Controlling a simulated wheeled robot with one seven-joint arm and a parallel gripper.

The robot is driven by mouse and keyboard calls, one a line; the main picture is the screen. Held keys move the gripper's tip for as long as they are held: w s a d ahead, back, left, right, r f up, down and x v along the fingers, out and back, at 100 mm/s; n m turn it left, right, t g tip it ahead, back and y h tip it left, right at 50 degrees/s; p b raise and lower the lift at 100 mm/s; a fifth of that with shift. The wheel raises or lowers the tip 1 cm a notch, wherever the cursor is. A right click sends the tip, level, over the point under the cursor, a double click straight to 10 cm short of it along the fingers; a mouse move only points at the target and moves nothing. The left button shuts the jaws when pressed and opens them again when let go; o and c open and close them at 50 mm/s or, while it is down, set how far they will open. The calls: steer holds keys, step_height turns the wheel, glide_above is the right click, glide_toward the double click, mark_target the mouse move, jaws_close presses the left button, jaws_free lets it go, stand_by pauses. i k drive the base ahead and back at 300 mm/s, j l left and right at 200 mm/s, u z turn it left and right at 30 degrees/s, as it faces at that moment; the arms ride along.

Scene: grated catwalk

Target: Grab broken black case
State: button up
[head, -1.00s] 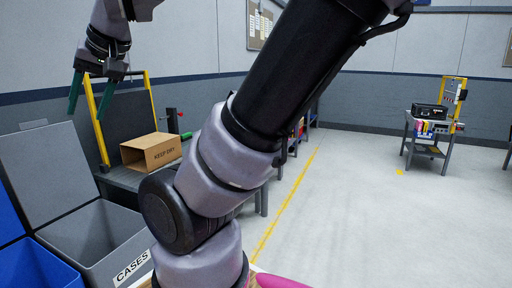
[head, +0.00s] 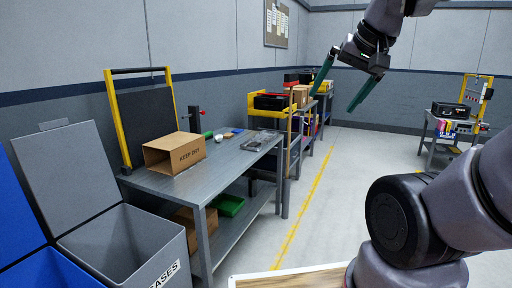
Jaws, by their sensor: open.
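My gripper (head: 333,101) is open and empty, raised in the air at the upper right, with its two green fingers pointing down and apart. A black case (head: 272,102) sits on a yellow-framed cart past the workbench. Another black case (head: 452,110) sits on a cart at the far right. Both cases are well beyond the gripper and apart from it. I cannot tell from here which case is broken.
A grey workbench (head: 160,185) along the left wall bears a cardboard box (head: 175,152) and small items. A grey bin (head: 190,280) marked CASES stands open in the left foreground, beside a blue bin (head: 50,270). Floor (head: 335,185) is clear right of the yellow line.

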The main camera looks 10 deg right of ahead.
mark_target(254, 144)
steer(key=i+l+z, duration=0.3)
steer(key=i, duration=0.15)
steer(key=i+l+z, duration=0.1)
steer(key=i+z, duration=0.2)
steer(key=i, duration=0.15)
steer(key=i+l, duration=0.15)
steer(key=i, duration=0.75)
steer(key=i+l+z, duration=0.1)
steer(key=i, duration=0.8)
steer(key=i+l+u, duration=0.15)
steer(key=i+u, duration=0.3)
steer(key=i+l+u, duration=0.25)
steer(key=u, duration=0.25)
steer(key=i+l+u, duration=0.45)
steer(key=l+u, duration=0.3)
steer(key=l, duration=0.35)
steer(key=l+u, duration=0.35)
steer(key=l, duration=0.35)
steer(key=i+j+u, duration=0.1)
steer(key=i, duration=0.45)
